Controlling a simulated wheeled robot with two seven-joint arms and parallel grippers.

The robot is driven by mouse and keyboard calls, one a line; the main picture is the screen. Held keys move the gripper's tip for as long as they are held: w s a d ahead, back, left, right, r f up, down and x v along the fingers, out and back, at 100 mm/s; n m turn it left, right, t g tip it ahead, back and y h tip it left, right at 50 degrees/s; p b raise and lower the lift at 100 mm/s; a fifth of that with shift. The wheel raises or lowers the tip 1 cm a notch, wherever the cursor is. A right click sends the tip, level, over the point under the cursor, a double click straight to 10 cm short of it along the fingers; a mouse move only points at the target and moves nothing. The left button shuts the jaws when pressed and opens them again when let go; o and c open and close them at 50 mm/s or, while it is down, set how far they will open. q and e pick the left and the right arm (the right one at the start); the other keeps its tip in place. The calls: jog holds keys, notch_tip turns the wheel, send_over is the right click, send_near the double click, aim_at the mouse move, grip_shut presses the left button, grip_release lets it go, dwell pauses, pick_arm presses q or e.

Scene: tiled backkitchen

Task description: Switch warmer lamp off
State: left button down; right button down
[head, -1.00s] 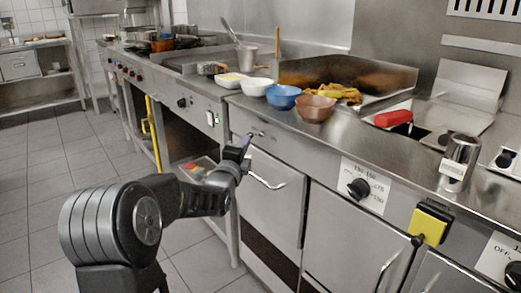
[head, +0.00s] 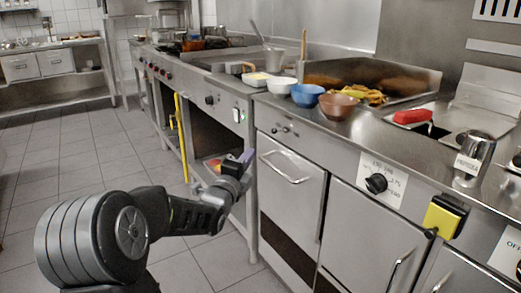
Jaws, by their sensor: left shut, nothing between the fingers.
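My left gripper (head: 246,157) is shut and empty, with purplish fingertips. It is below the switch in the picture and apart from it, in front of the unit's right edge. My right gripper is not in view.
A black knob (head: 376,183) and a yellow box (head: 444,216) are on the front at right. A door handle (head: 285,168) juts out near my gripper. Bowls, including a blue bowl (head: 307,95), line the counter edge. The tiled floor (head: 90,160) at left is clear.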

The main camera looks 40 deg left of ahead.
pick_arm(q)
jog(key=shift+s+a+f, duration=0.1)
jog(key=shift+s+a, duration=0.05)
jog(key=shift+s, duration=0.95)
